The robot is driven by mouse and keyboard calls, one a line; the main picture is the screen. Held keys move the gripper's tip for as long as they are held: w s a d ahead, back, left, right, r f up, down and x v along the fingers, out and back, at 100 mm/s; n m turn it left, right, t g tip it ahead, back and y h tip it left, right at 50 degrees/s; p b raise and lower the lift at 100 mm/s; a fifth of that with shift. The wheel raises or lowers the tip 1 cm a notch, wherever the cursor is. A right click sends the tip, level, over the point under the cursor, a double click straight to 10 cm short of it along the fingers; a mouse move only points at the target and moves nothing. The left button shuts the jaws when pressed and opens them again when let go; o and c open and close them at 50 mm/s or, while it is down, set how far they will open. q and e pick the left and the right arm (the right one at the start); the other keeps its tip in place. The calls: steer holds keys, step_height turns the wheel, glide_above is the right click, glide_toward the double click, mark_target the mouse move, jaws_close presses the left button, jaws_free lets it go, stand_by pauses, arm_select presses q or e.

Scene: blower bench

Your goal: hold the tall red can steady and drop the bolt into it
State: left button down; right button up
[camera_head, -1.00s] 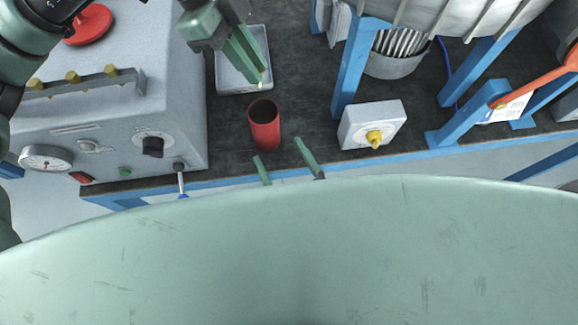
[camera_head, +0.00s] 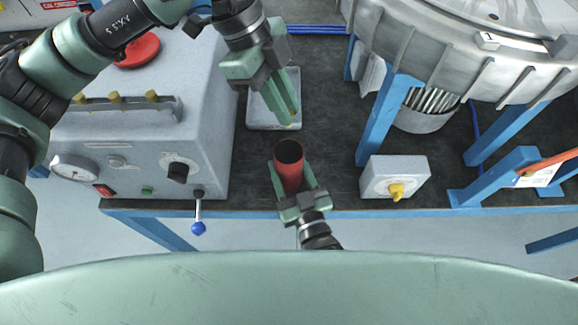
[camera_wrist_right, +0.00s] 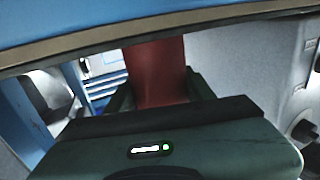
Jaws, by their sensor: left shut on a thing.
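The tall red can (camera_head: 289,168) stands upright near the bench's front edge, its open mouth facing up. It also shows in the right wrist view (camera_wrist_right: 158,72). My right gripper (camera_head: 291,178) comes from the front with one finger on each side of the can. Its jaws look open around the can; whether a finger touches it I cannot tell. My left gripper (camera_head: 285,111) points down above the white tray, behind the can's mouth. It is shut on the bolt (camera_head: 294,122), of which only a small brassy bit shows at the fingertips.
The white tray (camera_head: 257,117) lies behind the can. A grey control box (camera_head: 218,160) with a blue-tipped lever (camera_head: 198,227) stands to the left. A white switch box (camera_head: 417,175) with a yellow knob and the blower's blue legs (camera_head: 386,130) stand to the right.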

steer(key=c, duration=0.6)
arm_select(q)
step_height(320, 180, down, 6)
steer(key=shift+f, duration=0.2)
stand_by(0.3)
steer(key=c, duration=1.3)
jaws_free()
steer(key=v, duration=1.2)
steer(key=shift+d, duration=0.1)
